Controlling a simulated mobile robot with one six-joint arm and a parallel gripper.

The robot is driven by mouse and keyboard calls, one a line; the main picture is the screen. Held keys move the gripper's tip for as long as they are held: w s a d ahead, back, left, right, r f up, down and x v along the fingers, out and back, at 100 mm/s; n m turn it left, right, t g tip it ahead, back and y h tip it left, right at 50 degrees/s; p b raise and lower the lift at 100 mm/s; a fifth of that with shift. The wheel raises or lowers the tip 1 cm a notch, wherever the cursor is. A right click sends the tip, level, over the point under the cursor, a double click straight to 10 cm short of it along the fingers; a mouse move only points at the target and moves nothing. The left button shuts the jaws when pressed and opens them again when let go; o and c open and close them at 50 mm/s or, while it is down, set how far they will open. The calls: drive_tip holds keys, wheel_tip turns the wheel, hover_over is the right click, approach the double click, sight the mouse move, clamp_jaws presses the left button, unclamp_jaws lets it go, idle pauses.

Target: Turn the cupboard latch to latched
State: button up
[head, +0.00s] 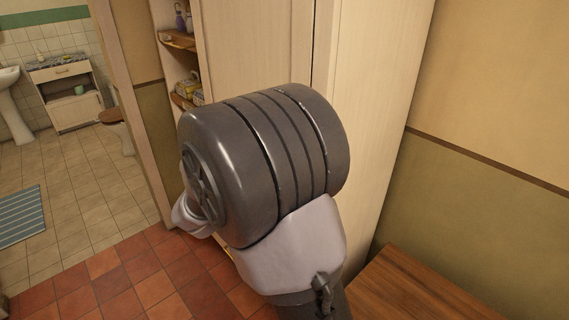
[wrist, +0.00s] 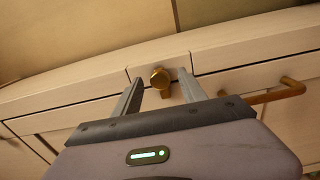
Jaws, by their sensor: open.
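The cupboard (head: 255,45) is pale wood; its front is partly hidden behind my arm in the head view. In the wrist view, the brass latch (wrist: 160,77) is a small knob with a short lobe, on the pale wood near a seam. My gripper (wrist: 161,84) is open, with one finger on each side of the latch. I cannot tell whether either finger touches it. My gripper's fingers are hidden in the head view.
A brass bar handle (wrist: 277,93) sits to the right of the latch. In the head view, shelves with small items (head: 184,92) stand left of the door. A wooden tabletop (head: 425,290) is at lower right. A tiled bathroom opens at left.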

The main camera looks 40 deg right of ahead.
drive_tip(key=s+a+p, duration=0.1)
drive_tip(key=a+p, duration=0.4)
drive_tip(key=a, duration=1.2)
drive_tip(key=shift+s, duration=0.2)
drive_tip(key=s+f+m+g+y, duration=0.3)
drive_tip(key=s+y, duration=1)
drive_tip(key=s, duration=0.4)
drive_tip(key=w+a+r+m+t+y, duration=0.1)
drive_tip(key=a+r+m+t+y, duration=0.1)
drive_tip(key=a+t+y, duration=0.5)
drive_tip(key=a+r, duration=0.1)
drive_tip(key=a, duration=0.3)
drive_tip(key=shift+w+r+t, duration=0.15)
drive_tip(key=shift+t, duration=0.15)
drive_tip(key=shift+a, duration=0.1)
